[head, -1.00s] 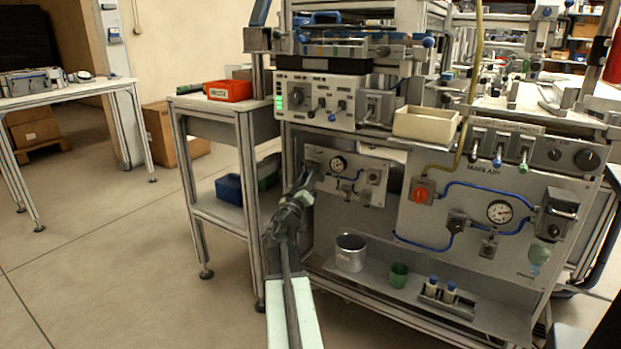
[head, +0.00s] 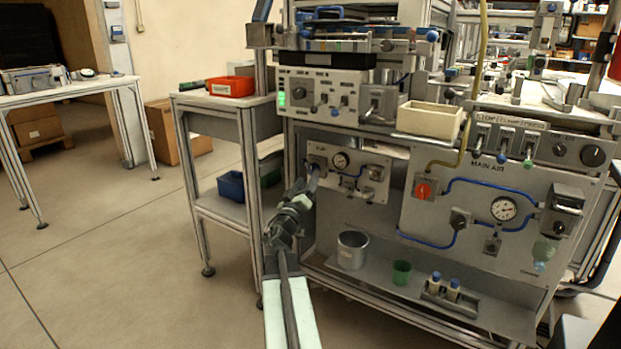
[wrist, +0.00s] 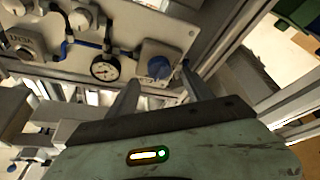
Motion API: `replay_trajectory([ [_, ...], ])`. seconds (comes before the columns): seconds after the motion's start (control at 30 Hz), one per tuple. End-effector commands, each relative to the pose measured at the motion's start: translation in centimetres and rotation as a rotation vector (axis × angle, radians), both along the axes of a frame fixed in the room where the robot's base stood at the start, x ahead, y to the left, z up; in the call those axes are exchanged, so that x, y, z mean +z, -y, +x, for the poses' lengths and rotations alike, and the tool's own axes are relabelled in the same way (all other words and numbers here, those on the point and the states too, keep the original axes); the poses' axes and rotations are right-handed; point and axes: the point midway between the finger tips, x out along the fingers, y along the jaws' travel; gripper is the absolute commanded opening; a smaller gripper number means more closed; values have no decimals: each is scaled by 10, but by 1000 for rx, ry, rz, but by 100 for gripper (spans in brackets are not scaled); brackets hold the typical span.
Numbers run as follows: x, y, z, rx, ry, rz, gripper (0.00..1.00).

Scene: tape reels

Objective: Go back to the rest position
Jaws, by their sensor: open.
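My gripper (head: 314,170) is at the end of my arm, close to the left edge of the small gauge panel (head: 347,191) on the front of the machine. In the wrist view my gripper (wrist: 160,90) has its two fingers apart, with nothing held between them. A grey block with a blue knob (wrist: 159,68) shows beyond and between the fingertips. Whether a finger touches it I cannot tell. The round pressure gauge (wrist: 104,68) is to its left in the wrist view.
The side table (head: 186,99) with a red bin (head: 231,86) stands left of my arm. A metal cup (head: 352,250) and a green cup (head: 401,272) stand on the low shelf. The main air panel (head: 490,210) is to the right. Floor at the left is open.

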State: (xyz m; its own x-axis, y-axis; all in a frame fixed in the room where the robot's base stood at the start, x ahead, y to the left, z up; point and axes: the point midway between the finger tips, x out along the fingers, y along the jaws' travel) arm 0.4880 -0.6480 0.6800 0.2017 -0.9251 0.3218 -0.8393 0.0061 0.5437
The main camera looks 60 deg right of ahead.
Motion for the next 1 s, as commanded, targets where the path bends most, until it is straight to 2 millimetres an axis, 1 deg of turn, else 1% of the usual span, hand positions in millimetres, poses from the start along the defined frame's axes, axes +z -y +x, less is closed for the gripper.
replay_trajectory([
  [0.03,-8,-13,-4,2,0,0,59],
  [0.1,-12,-26,-7,1,1,1,59],
  [0.2,-15,-38,-9,1,0,1,59],
  [0.73,-13,-41,-7,3,0,1,59],
  [0.77,-11,-44,-2,12,0,0,59],
  [0.87,2,-70,31,68,0,1,59],
  [0.9,9,-86,50,100,1,1,59],
  [0.97,19,-113,80,156,0,1,59],
  [1.0,25,-134,100,195,7,8,59],
])
